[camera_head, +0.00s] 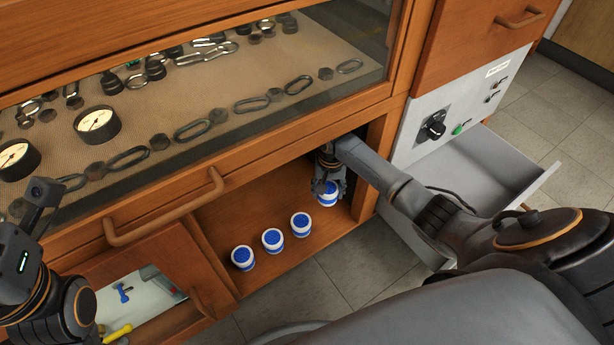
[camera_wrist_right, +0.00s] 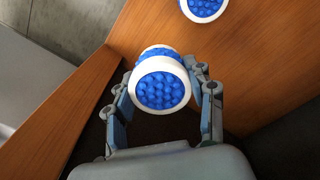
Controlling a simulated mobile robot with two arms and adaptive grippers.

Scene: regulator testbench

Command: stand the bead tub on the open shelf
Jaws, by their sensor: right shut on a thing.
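Several white tubs with blue beads are in the head view. Three of them, such as the middle tub (camera_head: 272,240), stand in a row on the open shelf (camera_head: 222,212) under the glass case. My right gripper (camera_head: 328,190) is at the shelf's right end, shut on another bead tub (camera_head: 328,199). In the right wrist view the held bead tub (camera_wrist_right: 160,88) sits between both fingers, its blue top facing the camera. I cannot tell whether its base touches the shelf. My left gripper (camera_head: 40,200) is at the left edge, away from the tubs; its fingers are not clear.
A glass-topped case (camera_head: 230,100) with gauges and chain links is above the shelf. A grey drawer (camera_head: 480,175) stands open to the right. An open compartment (camera_head: 150,290) with tools is at lower left. The shelf's right side wall (camera_head: 372,150) is close to my right gripper.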

